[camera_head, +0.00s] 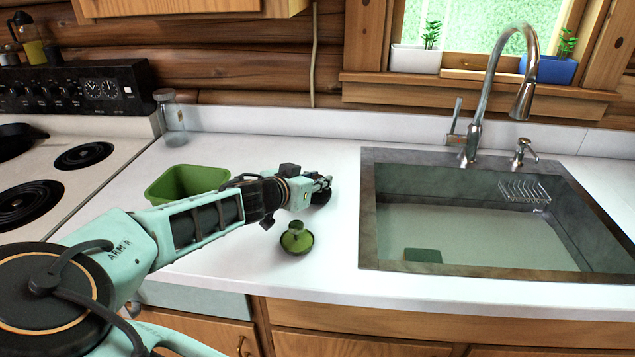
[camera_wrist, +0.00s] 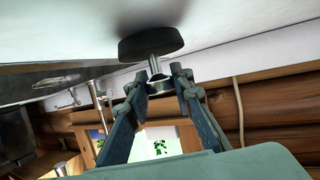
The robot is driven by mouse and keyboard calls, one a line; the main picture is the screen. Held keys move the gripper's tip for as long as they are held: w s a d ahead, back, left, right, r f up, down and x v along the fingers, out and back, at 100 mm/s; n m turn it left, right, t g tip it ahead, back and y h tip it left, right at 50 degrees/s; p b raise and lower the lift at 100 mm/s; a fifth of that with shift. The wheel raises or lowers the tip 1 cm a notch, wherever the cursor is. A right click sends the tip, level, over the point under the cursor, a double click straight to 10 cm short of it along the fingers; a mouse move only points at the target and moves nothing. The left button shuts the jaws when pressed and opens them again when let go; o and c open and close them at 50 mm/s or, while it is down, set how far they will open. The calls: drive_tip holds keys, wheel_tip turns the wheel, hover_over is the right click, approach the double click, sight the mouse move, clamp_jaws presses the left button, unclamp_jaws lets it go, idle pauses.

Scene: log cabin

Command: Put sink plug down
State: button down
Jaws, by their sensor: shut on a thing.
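The sink plug has a dark round disc and a metal stem with a knob. In the wrist view the sink plug (camera_wrist: 151,44) is at the top, with its stem between my fingertips. My gripper (camera_wrist: 158,80) is shut on the stem. In the head view my gripper (camera_head: 323,183) is over the white counter, left of the sink. The plug's dark disc (camera_head: 322,197) shows just below the fingertips, close to the counter. I cannot tell whether it touches the surface.
A green knobbed item (camera_head: 296,239) stands on the counter in front of my gripper. A green tub (camera_head: 165,187) and a glass jar (camera_head: 172,120) are to the left. The sink (camera_head: 368,220) with its faucet (camera_head: 474,135) is to the right. Counter between my gripper and the sink is clear.

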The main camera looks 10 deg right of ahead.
drive_tip(key=shift+f, duration=0.3)
drive_tip(key=shift+f+b, duration=0.2)
drive_tip(key=shift+b, duration=0.15)
drive_tip(key=c, duration=1.7)
unclamp_jaws()
drive_tip(key=shift+r, duration=0.1)
drive_tip(key=shift+r, duration=0.1)
drive_tip(key=shift+r+p, duration=0.2)
drive_tip(key=shift+p, duration=0.3)
drive_tip(key=v, duration=1.2)
drive_tip(key=shift+f, duration=0.1)
